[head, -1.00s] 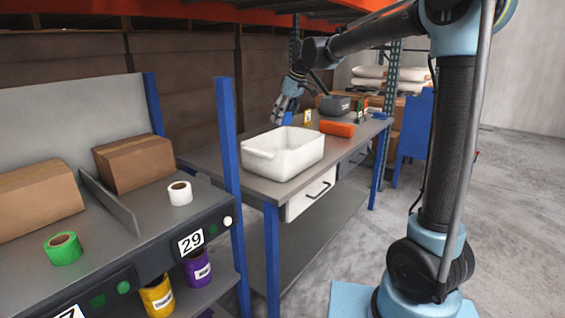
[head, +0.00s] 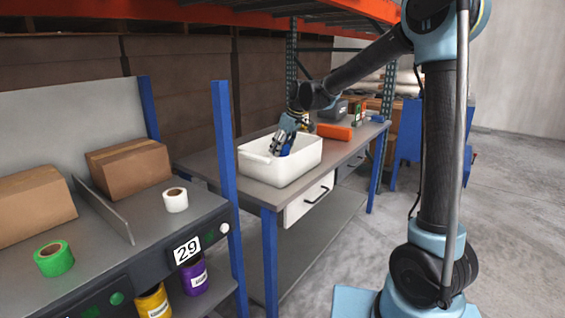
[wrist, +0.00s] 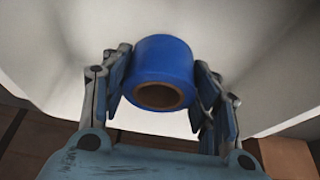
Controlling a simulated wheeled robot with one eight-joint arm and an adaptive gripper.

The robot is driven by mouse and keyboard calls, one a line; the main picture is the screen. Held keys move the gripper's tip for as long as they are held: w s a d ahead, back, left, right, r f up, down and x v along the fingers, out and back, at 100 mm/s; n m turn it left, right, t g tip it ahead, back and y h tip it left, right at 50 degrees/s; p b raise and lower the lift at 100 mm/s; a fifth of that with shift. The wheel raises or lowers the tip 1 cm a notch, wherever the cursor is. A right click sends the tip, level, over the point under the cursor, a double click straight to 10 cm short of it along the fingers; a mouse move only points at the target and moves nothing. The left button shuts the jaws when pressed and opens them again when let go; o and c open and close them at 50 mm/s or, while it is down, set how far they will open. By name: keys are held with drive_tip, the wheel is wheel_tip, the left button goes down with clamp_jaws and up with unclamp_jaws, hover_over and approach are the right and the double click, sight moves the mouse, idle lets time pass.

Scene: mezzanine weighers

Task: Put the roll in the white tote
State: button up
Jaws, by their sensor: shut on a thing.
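A blue roll (wrist: 160,68) with a brown core shows in the wrist view. My gripper (wrist: 165,90) is shut on it, one finger on each side. In the head view my gripper (head: 282,147) points down at the white tote (head: 273,172), over its inside. The tote stands open on the grey workbench, and its pale inner walls fill the wrist view behind the roll. In the head view the blue roll (head: 288,143) shows only in part beside the fingers. I cannot tell whether the roll touches the tote floor.
An orange object (head: 334,131) lies behind the tote on the bench. The left shelf holds a white roll (head: 175,200), a green roll (head: 54,259) and cardboard boxes (head: 128,168). A blue post (head: 227,155) stands between shelf and bench.

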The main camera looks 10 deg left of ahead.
drive_tip(key=shift+f, duration=2.6)
drive_tip(key=o, duration=1.1)
drive_tip(key=shift+f, duration=0.1)
